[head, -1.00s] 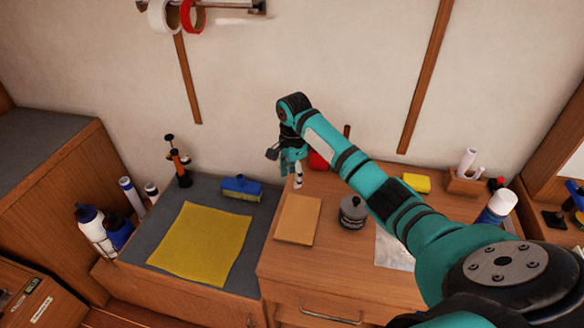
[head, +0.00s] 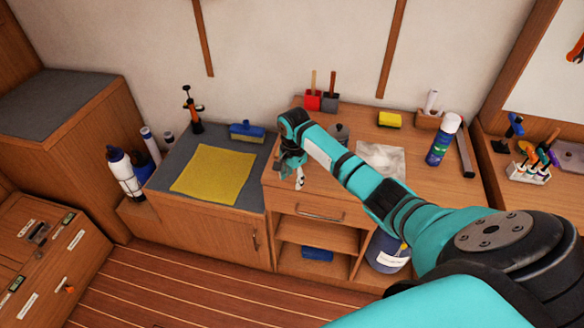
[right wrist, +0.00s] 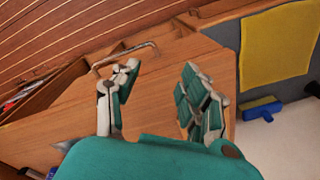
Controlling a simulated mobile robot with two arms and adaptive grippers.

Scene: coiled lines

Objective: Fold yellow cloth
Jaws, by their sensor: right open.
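The yellow cloth (head: 214,174) lies flat and spread out on the grey top of the low cabinet (head: 176,158) in the head view. It also shows in the right wrist view (right wrist: 280,45) at the upper right. My right gripper (head: 296,182) is in front of the wooden drawer cabinet, to the right of the cloth and apart from it. In the right wrist view its two fingers (right wrist: 152,100) are spread with nothing between them. My left gripper is in neither view.
A blue brush (head: 246,131) lies behind the cloth. An orange-and-black pump (head: 193,110) and bottles (head: 124,172) stand to its left. The wooden floor (head: 150,285) in front is clear.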

